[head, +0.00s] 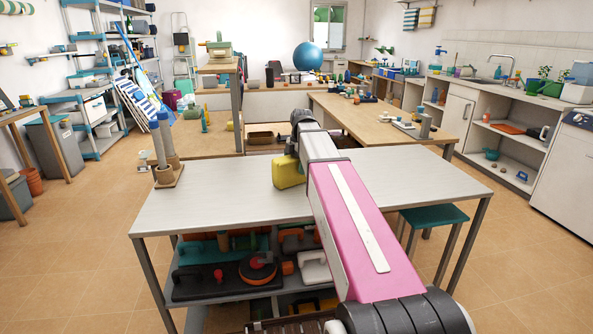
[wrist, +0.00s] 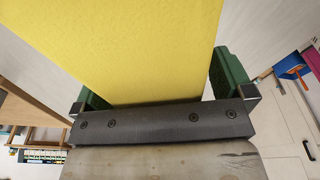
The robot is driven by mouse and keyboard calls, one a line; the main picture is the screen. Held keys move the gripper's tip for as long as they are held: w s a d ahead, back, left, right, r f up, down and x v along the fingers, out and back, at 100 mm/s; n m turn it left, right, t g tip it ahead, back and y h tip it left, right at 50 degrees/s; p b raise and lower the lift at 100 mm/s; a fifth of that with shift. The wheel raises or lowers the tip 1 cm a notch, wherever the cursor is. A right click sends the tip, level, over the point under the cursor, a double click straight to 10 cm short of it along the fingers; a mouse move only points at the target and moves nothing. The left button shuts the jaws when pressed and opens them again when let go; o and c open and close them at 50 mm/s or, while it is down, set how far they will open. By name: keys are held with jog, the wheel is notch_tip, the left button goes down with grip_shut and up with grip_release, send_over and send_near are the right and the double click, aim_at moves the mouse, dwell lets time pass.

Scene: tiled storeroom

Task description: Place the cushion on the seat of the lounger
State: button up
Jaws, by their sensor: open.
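A yellow block-like thing (head: 288,172) stands on the grey-white table below the end of my arm. I cannot tell whether it is the cushion. In the wrist view a plain yellow face (wrist: 150,45) fills the space between the green fingers of my gripper (wrist: 160,88). In the head view my gripper (head: 291,152) is small and partly hidden by my arm. I cannot make out a lounger with a seat for certain.
A green stool (head: 434,216) stands at the right. A wooden workbench (head: 360,115) is behind. A blue-white striped board (head: 140,100) leans on the shelving.

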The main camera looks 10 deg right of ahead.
jog(key=c, duration=1.1)
